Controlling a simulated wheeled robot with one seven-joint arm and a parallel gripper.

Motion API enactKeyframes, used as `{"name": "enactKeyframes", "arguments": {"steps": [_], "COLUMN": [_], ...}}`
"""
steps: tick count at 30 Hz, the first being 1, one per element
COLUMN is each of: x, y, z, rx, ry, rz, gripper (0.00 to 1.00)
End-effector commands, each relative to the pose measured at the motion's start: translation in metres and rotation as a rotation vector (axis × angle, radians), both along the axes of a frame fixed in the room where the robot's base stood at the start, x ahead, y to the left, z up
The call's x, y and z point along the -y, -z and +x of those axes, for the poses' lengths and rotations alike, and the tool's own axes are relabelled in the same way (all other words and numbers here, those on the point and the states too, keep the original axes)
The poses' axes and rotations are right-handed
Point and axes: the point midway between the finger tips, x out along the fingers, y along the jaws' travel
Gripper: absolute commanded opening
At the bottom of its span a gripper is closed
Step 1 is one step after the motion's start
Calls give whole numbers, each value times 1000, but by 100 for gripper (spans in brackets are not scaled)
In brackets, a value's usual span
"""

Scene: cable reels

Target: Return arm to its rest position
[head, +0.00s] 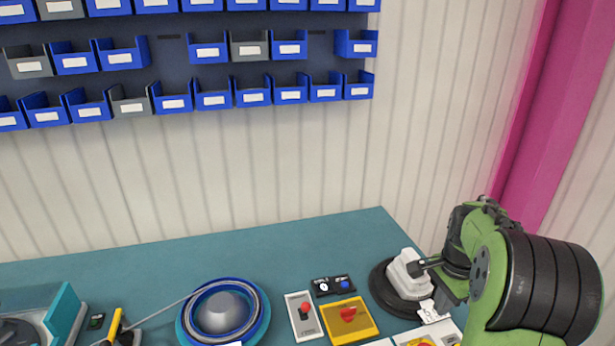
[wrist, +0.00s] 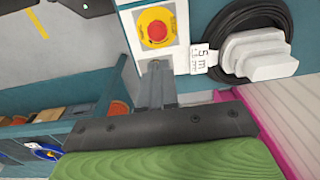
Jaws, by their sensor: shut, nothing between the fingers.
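My gripper (wrist: 155,85) is shut and empty in the wrist view, its fingertips by the lower edge of a white panel with a red button on a yellow ring (wrist: 157,27). My green and black arm is at the right of the head view, reaching over the right end of the bench. A black cable coil (head: 381,288) with a white block (head: 405,270) lies beside the arm. In the wrist view the coil (wrist: 222,28), the white block (wrist: 258,55) and a white "5 m" tag (wrist: 203,58) are to the right of the fingers, apart from them.
The teal bench (head: 300,240) is clear along its back. A blue reel (head: 263,310), a grey switch plate (head: 293,305), a yellow plate with red knob (head: 368,328) and a black button box (head: 335,286) stand along the front. Blue bins (head: 210,100) hang on the wall.

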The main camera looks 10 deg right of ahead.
Motion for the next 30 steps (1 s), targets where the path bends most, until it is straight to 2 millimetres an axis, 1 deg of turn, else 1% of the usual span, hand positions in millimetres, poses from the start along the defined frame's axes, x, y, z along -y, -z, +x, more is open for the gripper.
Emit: {"name": "enactKeyframes", "arguments": {"steps": [2,5,6,7,8,9,11,12,15,18,21,24,30], "x": [-14,-57,-79,-96,-112,-132,-159,-176,-208,-227,-236,-237,-237], "y": [-12,-46,-61,-71,-80,-90,-101,-106,-109,-105,-100,-98,-98], "z": [0,-7,-14,-21,-30,-42,-62,-77,-115,-144,-158,-162,-162], "rx": [16,60,82,99,115,139,179,205,271,324,353,360,358], "ry": [-60,-264,-373,-459,-542,-654,-819,-928,-1180,-1369,-1474,-1504,-1500], "rz": [-17,-68,-95,-115,-134,-161,-202,-229,-293,-343,-373,-380,-379], "gripper": [0,0,0,0,0,0,0,0,0,0,0,0,0]}}
